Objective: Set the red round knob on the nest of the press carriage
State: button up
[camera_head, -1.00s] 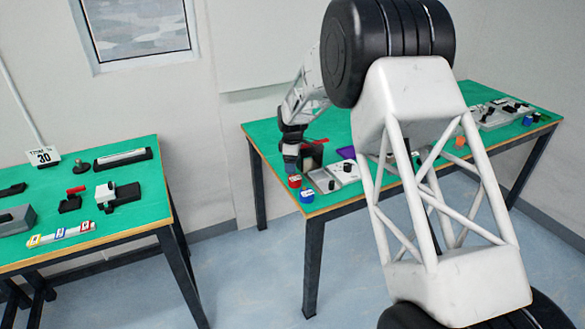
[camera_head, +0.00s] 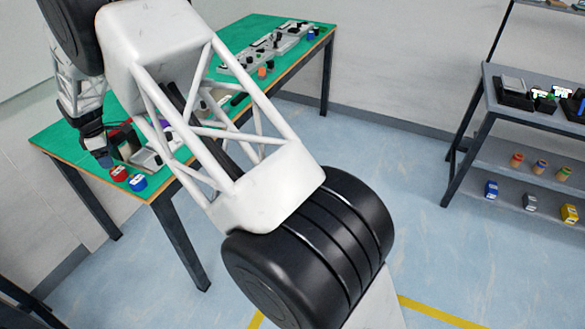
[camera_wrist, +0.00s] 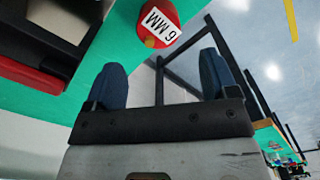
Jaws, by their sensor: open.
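A red round piece (camera_head: 119,174) with a white label stands at the near left corner of the green table. In the wrist view a red rounded piece (camera_wrist: 150,18) carries a label reading "6 MM"; I cannot tell whether it is the task's knob. My gripper (camera_head: 104,161) hangs just left of the red piece in the head view, apart from it. In the wrist view my gripper (camera_wrist: 163,72) has its two blue fingers spread with nothing between them. A pale device (camera_head: 150,153) lies behind the red piece, partly hidden by my arm; I cannot make out the carriage nest.
A blue round piece (camera_head: 138,183) stands beside the red one near the table edge. An orange piece (camera_head: 262,72) and grey devices (camera_head: 262,50) lie farther along the table. A shelf unit (camera_head: 530,120) stands right. A dark red-edged block (camera_wrist: 40,50) is left in the wrist view.

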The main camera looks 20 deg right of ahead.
jog(key=s+d+r+m, duration=0.2)
jog(key=s+d+r, duration=0.1)
jog(key=d+r, duration=0.45)
jog(key=s+d+r+m, duration=0.3)
jog(key=s+d+r, duration=0.1)
jog(key=d+r, duration=0.4)
jog(key=s+d+r+m+t, duration=0.1)
jog(key=s+d+r+m, duration=0.25)
jog(key=s+d, duration=0.4)
jog(key=s+d+r+m, duration=0.2)
jog(key=s+d+r, duration=0.35)
jog(key=d, duration=0.35)
jog(key=s+d+m, duration=0.3)
jog(key=s+d, duration=0.3)
jog(key=s, duration=0.5)
jog(key=s+d+f+m+t, duration=0.1)
jog(key=s+d+m, duration=0.2)
jog(key=s+d, duration=0.3)
jog(key=s+d+m, duration=0.3)
jog(key=s+d, duration=0.2)
jog(key=s, duration=1.1)
jog(key=shift+d+f+t, duration=0.25)
jog(key=shift+d+t, duration=0.05)
jog(key=shift+d, duration=0.1)
jog(key=shift+o, duration=0.4)
jog(key=shift+s+m, duration=0.1)
jog(key=shift+m, duration=0.15)
